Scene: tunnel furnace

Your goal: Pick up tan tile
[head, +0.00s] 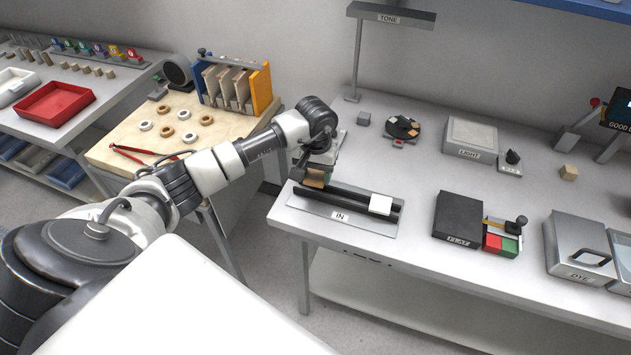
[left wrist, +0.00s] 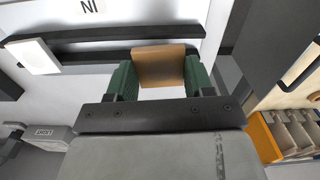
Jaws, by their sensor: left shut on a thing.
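The tan tile (head: 315,180) is at the left end of the black rails on the plate marked IN. My left gripper (head: 313,170) is over that end of the rails, pointing down. In the left wrist view the tan tile (left wrist: 160,66) sits between the two green fingers of my left gripper (left wrist: 159,76), which are shut on it. I cannot tell whether the tile touches the rails. A white tile (head: 380,204) lies at the right end of the rails and also shows in the left wrist view (left wrist: 34,56). My right gripper is not in view.
A black block marked FLAT (head: 458,218) and a grey bin marked DYE (head: 578,248) stand to the right. A TONE lamp (head: 390,15) rises behind. A wooden table (head: 112,158) with rings and an orange-sided rack (head: 262,90) is left. The bench behind the rails is partly clear.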

